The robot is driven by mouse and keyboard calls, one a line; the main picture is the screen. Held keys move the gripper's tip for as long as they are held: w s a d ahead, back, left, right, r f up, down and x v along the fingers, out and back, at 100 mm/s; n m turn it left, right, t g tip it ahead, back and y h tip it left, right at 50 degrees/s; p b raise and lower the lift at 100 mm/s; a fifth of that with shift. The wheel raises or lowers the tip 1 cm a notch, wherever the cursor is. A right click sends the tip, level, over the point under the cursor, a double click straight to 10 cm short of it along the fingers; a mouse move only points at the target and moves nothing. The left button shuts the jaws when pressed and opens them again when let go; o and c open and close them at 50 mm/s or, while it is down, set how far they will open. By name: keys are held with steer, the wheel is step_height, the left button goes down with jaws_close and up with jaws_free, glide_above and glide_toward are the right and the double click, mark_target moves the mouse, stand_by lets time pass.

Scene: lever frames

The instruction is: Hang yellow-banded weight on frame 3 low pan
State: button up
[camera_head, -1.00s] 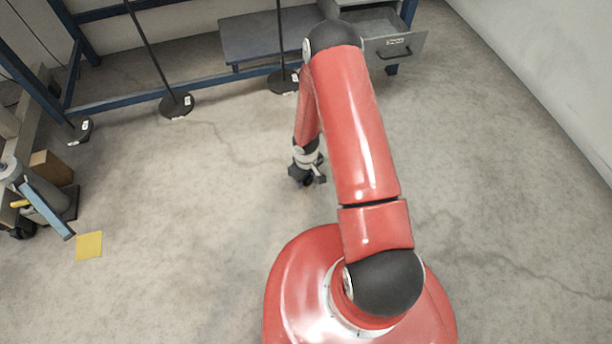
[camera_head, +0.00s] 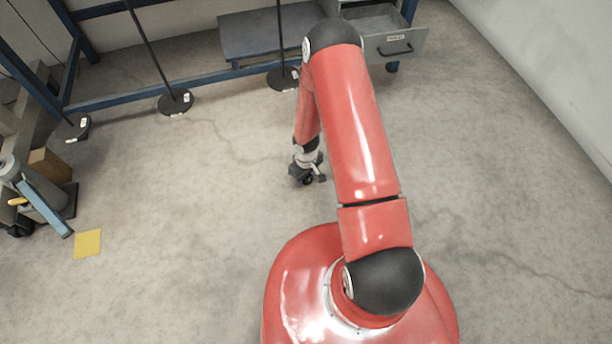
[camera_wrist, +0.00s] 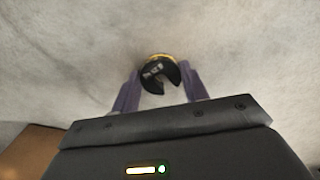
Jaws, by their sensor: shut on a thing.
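In the wrist view a black slotted weight (camera_wrist: 158,74) with a yellow band on its far edge sits between the two purple fingers of my gripper (camera_wrist: 155,90). The gripper is shut on it, and bare floor shows behind it. In the head view my gripper (camera_head: 307,178) hangs over open floor, left of my red arm. The weight is too small there to make out clearly. Upright black stands with round bases (camera_head: 175,102) stand at the back by the blue frame. Their tops and any pans are out of view, and I cannot tell which is frame 3.
An open grey drawer (camera_head: 398,46) juts out at the back right, beside a low grey shelf (camera_head: 262,36). A cardboard box (camera_head: 50,166) and a grey device with a blue bar (camera_head: 45,205) stand at the left. A yellow square (camera_head: 88,243) lies on the floor. The middle floor is clear.

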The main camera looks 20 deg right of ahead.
steer(key=o, duration=1)
steer(key=shift+o, duration=0.2)
step_height(320, 180, up, 8)
steer(key=p, duration=0.2)
steer(key=shift+f, duration=0.15)
